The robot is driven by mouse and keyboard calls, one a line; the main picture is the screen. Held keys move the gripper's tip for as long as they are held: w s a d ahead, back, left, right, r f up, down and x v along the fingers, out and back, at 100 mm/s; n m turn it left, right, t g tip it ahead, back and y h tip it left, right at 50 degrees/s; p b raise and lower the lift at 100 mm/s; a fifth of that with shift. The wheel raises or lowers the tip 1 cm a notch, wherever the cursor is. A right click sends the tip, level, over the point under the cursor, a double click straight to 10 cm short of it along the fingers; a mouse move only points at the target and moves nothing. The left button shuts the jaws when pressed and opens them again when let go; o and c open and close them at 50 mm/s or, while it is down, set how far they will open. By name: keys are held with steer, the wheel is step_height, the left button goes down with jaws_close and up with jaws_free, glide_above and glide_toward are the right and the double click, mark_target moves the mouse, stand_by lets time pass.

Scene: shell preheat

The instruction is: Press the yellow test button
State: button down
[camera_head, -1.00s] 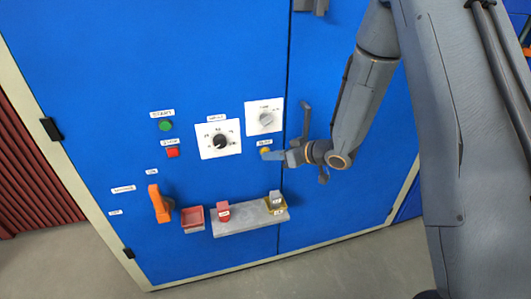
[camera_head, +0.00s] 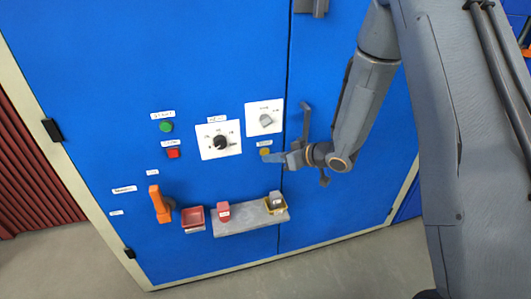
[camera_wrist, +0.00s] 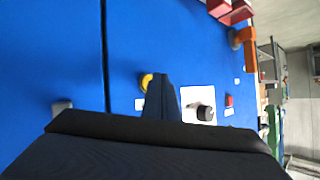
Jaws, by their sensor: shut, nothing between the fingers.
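The yellow test button (camera_head: 265,152) is a small round button on the blue cabinet door, below the upper white dial plate. In the wrist view, the yellow button (camera_wrist: 146,80) shows just left of the fingertips, partly hidden by them. My gripper (camera_head: 270,156) is shut and empty, with its tips right by the button's lower right side in the head view. The gripper's shut fingers (camera_wrist: 161,92) also show in the wrist view. I cannot tell whether the tips touch the button.
A green button (camera_head: 166,127), a red button (camera_head: 173,153) and two white dial plates (camera_head: 230,151) (camera_head: 275,106) are close by. An orange handle (camera_head: 159,204), a red tray (camera_head: 193,214) and a grey shelf (camera_head: 240,226) with red and grey-yellow items are below.

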steer(key=shift+s+d, duration=0.1)
steer(key=shift+s, duration=0.15)
steer(key=shift+s+d+p, duration=0.2)
steer(key=shift+s+p, duration=0.1)
steer(key=shift+s, duration=0.5)
steer(key=shift+s+d+p, duration=0.25)
steer(key=shift+s, duration=0.55)
steer(key=shift+s+d+p, duration=0.2)
steer(key=shift+s+p, duration=0.1)
steer(key=shift+s, duration=0.5)
